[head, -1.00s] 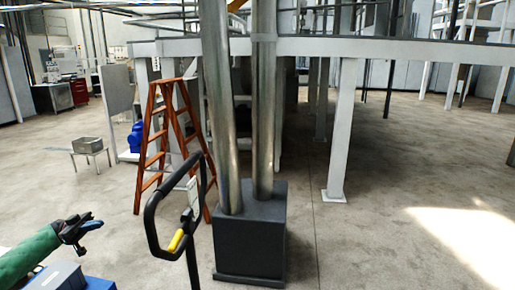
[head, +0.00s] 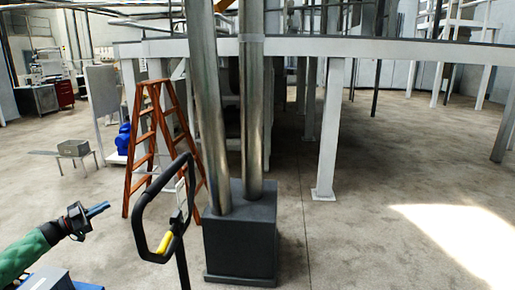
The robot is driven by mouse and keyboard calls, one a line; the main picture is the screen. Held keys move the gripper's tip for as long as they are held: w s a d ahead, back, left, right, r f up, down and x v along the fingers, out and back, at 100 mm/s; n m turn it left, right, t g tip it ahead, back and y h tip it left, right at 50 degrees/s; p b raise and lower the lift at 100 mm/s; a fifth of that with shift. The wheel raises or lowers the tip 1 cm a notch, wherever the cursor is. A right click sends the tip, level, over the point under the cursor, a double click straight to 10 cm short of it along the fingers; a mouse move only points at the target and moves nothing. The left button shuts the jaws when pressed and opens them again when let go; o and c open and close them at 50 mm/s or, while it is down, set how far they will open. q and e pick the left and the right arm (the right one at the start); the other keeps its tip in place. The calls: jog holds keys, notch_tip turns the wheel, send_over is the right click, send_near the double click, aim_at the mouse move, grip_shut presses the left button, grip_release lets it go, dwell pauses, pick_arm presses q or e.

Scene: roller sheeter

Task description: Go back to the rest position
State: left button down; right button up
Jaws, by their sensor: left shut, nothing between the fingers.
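My left gripper (head: 97,211) is at the lower left, at the end of my green-sleeved arm. It is dark with a blue tip, shut and empty, and held in the air pointing right. It is apart from the black loop handle to its right. My right gripper is not in the picture.
A black loop handle with a yellow grip (head: 164,242) stands close in front. Behind it are a dark block (head: 240,240) with two metal pipes and an orange stepladder (head: 140,150). A small metal stool (head: 73,149) stands left. Open floor (head: 400,180) lies to the right.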

pick_arm(q)
jog(key=w+f+n+t+y, duration=0.1)
jog(key=w+n+t+y, duration=0.6)
jog(key=y, duration=0.8)
jog(key=s+d+f+n+g+y, duration=0.1)
jog(key=s+d+f+g+y, duration=0.15)
jog(key=s+d+f, duration=0.35)
jog(key=s+d+f+n+g+y, duration=0.1)
jog(key=d+f+g, duration=0.25)
jog(key=f, duration=0.45)
jog(key=s+d+f+g+y, duration=0.1)
jog(key=s+d+f+g, duration=0.3)
jog(key=f, duration=0.3)
jog(key=s+d+f+n+g+h, duration=0.1)
jog(key=s+d+f+g, duration=0.2)
jog(key=s+d+f, duration=0.85)
jog(key=s+d+f+n+g+h, duration=0.2)
jog(key=s+d+f, duration=0.6)
jog(key=s, duration=0.7)
jog(key=s+d+f+g, duration=0.1)
jog(key=s+d+f, duration=0.3)
jog(key=s, duration=0.7)
jog(key=s+d+f+n+g+h, duration=0.1)
jog(key=s+d+f, duration=0.3)
jog(key=s, duration=0.8)
notch_tip(320, 180, down, 2)
jog(key=shift+d+f+g, duration=0.1)
jog(key=shift+d+g, duration=0.15)
jog(key=shift+g, duration=0.55)
jog(key=shift+s+a, duration=0.1)
